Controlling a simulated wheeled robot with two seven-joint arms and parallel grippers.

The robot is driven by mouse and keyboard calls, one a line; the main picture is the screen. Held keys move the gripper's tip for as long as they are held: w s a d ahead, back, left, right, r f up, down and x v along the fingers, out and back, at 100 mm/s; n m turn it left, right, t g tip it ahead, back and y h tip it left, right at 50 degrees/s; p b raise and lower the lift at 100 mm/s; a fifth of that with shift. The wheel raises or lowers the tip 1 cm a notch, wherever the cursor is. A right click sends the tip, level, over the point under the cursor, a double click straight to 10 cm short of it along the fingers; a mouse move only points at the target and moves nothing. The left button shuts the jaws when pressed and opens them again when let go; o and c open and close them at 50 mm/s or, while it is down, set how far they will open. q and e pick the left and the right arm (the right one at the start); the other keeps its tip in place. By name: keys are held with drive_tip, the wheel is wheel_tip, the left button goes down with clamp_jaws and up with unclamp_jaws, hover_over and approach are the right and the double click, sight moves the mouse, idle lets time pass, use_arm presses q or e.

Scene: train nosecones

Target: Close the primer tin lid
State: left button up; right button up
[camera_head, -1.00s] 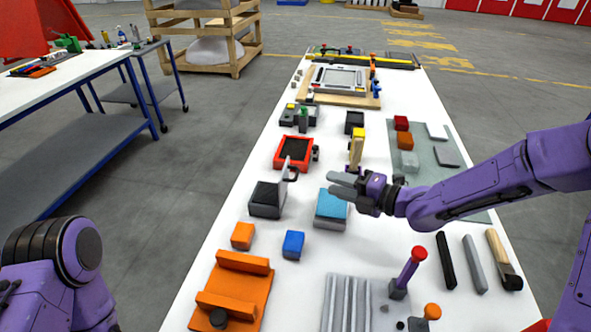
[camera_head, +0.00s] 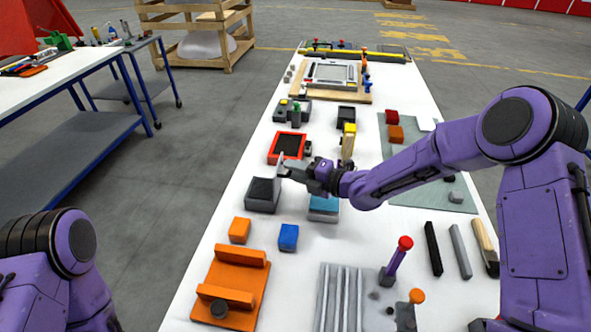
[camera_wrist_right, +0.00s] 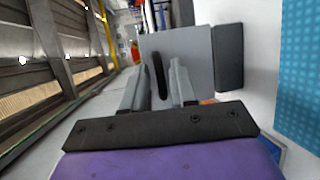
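The primer tin (camera_head: 262,196) is a dark grey open box left of the table's middle. In the right wrist view the lid (camera_wrist_right: 192,50) is a flat grey panel with a dark upright handle (camera_wrist_right: 158,76), beside the dark tin body (camera_wrist_right: 229,58). My right gripper (camera_head: 285,170) is at the lid. In the wrist view its fingers (camera_wrist_right: 160,72) are apart, one on each side of the handle, with narrow gaps showing. My left arm shows at the lower left; its gripper is out of view.
A blue-topped box (camera_head: 323,205) sits right of the tin, under my right forearm. A red-rimmed tray (camera_head: 287,147) is behind the tin. An orange block (camera_head: 240,230) and a blue block (camera_head: 288,237) lie in front. A yellow-topped upright piece (camera_head: 348,142) stands behind my wrist.

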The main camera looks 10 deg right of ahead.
clamp_jaws()
drive_tip(key=shift+f, duration=0.15)
idle(1.0)
